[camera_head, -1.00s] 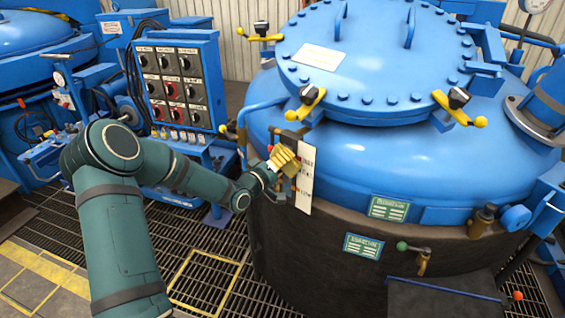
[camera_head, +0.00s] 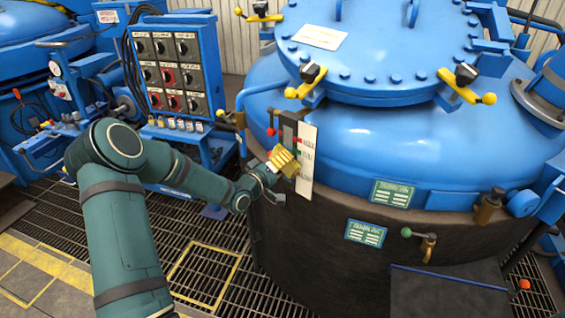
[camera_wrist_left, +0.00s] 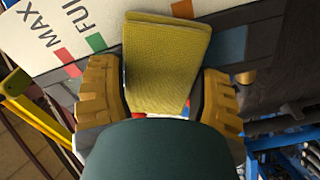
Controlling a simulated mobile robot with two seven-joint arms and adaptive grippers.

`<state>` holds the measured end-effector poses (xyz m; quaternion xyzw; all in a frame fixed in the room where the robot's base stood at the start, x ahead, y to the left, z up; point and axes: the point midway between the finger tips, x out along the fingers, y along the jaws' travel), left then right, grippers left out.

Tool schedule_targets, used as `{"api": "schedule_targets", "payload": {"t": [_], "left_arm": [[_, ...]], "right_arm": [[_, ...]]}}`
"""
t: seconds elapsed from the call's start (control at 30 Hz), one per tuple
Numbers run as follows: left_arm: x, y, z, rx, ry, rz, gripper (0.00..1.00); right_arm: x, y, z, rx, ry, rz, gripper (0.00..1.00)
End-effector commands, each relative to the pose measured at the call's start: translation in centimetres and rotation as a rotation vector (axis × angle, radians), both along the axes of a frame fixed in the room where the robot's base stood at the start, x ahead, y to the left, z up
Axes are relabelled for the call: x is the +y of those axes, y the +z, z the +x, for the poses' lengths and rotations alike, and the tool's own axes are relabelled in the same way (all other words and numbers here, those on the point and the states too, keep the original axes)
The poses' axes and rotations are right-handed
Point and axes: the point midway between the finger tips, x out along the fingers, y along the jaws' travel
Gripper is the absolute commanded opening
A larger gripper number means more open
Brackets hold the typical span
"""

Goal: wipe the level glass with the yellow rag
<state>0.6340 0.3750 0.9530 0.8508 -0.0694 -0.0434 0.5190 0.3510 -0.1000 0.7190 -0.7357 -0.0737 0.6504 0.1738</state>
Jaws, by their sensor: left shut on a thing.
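The level glass (camera_head: 289,128) is a dark narrow upright gauge on the front of the blue vessel, with a white scale plate (camera_head: 308,150) beside it. In the left wrist view the plate (camera_wrist_left: 40,45) shows MAX, FULL and red and green marks. My left gripper (camera_head: 284,162) is at the lower part of the gauge, shut on the folded yellow rag (camera_wrist_left: 165,62). The rag lies across the dark gauge strip in the wrist view and covers part of it; I cannot tell whether they touch. My right gripper is out of view.
The blue vessel (camera_head: 370,140) with its bolted lid (camera_head: 380,65) fills the right. A red-knobbed valve (camera_head: 271,131) sits just left of the gauge. A switch panel (camera_head: 175,75) stands at left behind my arm. Grating (camera_head: 225,265) covers the floor.

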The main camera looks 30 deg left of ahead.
Motion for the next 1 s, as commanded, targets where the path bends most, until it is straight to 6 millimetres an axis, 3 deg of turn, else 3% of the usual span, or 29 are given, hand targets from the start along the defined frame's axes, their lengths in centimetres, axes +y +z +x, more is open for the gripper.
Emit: {"api": "schedule_targets", "payload": {"t": [0.6, 1.0], "left_arm": [[-0.1, -3.7, 0.3, 0.0, -0.001, 0.0, 0.4], [0.0, -3.7, 0.0, -0.001, 0.0, 0.001, 0.39]], "right_arm": [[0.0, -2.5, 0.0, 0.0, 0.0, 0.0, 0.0], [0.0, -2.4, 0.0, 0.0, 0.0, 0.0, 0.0]]}}
